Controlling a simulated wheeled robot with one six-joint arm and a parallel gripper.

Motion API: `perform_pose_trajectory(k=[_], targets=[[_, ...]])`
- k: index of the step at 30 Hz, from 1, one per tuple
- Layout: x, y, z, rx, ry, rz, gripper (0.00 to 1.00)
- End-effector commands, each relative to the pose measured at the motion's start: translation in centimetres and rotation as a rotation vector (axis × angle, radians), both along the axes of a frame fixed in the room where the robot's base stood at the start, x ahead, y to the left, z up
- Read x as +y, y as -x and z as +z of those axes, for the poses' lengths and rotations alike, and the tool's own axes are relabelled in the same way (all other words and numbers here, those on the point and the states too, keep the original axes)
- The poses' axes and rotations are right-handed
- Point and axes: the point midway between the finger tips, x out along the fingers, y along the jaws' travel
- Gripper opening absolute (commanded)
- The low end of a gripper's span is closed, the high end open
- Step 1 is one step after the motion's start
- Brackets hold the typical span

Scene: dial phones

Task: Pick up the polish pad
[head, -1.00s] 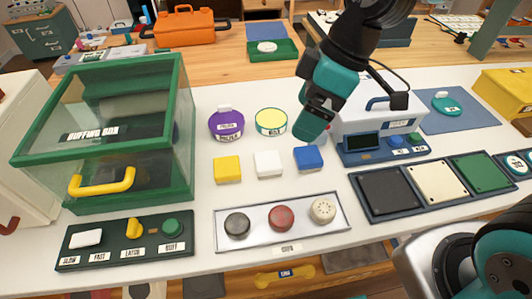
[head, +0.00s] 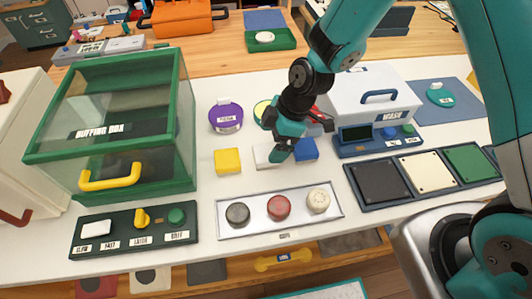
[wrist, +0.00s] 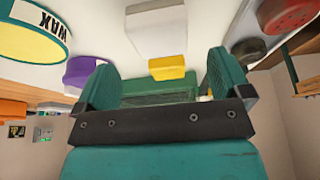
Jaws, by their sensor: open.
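My gripper (head: 281,150) is open and empty, low over the table beside the white block (head: 265,156) and partly hiding it. In the wrist view, the white block (wrist: 156,32) lies ahead between the two open fingers (wrist: 160,78), apart from them. A yellow block (head: 227,161) is left of it and a blue block (head: 306,149) right of it. A tray (head: 330,213) holds a dark disc (head: 237,213), a red disc (head: 279,207) and a cream disc (head: 318,200). No readable label shows which piece is the polish pad.
A purple tin (head: 226,116) and a yellow-topped wax tin (head: 262,109) stand behind the blocks. The glass buffing box (head: 120,130) is left, a switch panel (head: 134,230) before it. A white case (head: 375,98) and colored squares (head: 429,171) are right.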

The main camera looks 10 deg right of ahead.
Motion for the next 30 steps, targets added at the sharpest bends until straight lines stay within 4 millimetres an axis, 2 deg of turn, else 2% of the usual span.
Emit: perform_pose_trajectory(k=[5,13,22,23,29,30], targets=[[0.4,0.1,-1.1,0.002,0.001,0.001,0.96],[1.5,0.1,-4.6,0.001,0.001,0.002,0.96],[1.7,0.1,-5.2,-0.001,0.000,0.000,0.96],[1.7,0.1,-5.2,-0.001,0.000,0.000,0.91],[1.7,0.1,-5.2,-0.001,0.000,0.000,0.45],[1.7,0.1,-5.2,-0.001,0.000,0.000,0.42]])
